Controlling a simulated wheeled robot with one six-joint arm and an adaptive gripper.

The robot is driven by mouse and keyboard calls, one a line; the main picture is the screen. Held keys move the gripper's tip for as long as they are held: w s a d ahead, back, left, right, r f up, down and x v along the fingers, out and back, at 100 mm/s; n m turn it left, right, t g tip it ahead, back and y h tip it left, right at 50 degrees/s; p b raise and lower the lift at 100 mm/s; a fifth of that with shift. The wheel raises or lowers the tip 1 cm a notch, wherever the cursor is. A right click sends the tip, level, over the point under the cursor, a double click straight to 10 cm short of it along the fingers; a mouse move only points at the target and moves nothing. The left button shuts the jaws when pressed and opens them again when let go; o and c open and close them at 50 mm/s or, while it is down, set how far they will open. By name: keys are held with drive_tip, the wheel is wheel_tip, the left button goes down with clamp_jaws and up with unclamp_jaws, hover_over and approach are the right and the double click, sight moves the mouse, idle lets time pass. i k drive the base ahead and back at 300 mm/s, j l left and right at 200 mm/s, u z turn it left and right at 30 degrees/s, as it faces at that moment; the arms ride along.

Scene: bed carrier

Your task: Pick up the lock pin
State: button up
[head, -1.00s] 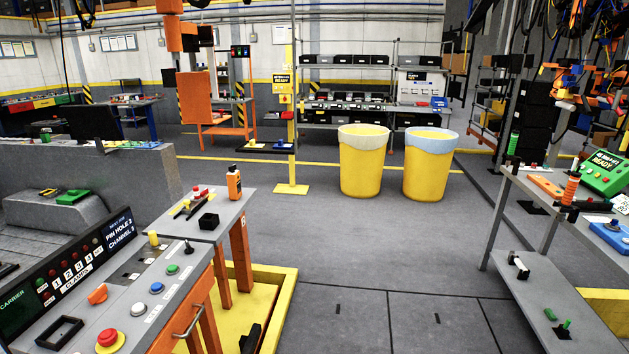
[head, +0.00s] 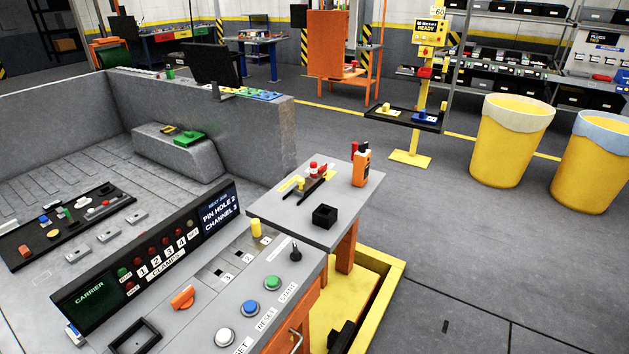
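A yellow upright cylinder (head: 256,228), which looks like the lock pin, stands on the grey control console (head: 205,318), at the far end of a strip of numbered holes (head: 226,268). Its lower end is hidden, so I cannot tell how deep it sits. The black display panel (head: 150,255) behind the strip reads "PIN HOLE 2 CHANNEL 3". My gripper is not in view, and nothing is seen touching the cylinder.
The console carries an orange knob (head: 182,297), several buttons and a black switch (head: 295,251). A side table (head: 275,208) behind holds a black box (head: 324,216) and an orange bottle-like device (head: 361,167). Yellow bins (head: 511,140) stand at right. Open floor (head: 460,250) lies right of the console.

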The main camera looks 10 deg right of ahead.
sight(313, 175)
drive_tip(key=i+l+u, duration=0.25)
drive_tip(key=l, duration=0.2)
drive_tip(key=i+l+u, duration=0.1)
drive_tip(key=u, duration=0.3)
drive_tip(key=l+u, duration=0.7)
drive_tip(key=l, duration=0.85)
drive_tip(key=l+u, duration=0.35)
drive_tip(key=l, duration=0.75)
drive_tip(key=k+l, duration=0.1)
drive_tip(key=l, duration=0.45)
drive_tip(key=k+l, duration=0.1)
drive_tip(key=l, duration=0.5)
drive_tip(key=k+l, duration=0.1)
drive_tip(key=l, duration=0.45)
drive_tip(key=i+l, duration=0.2)
drive_tip(key=i, duration=0.25)
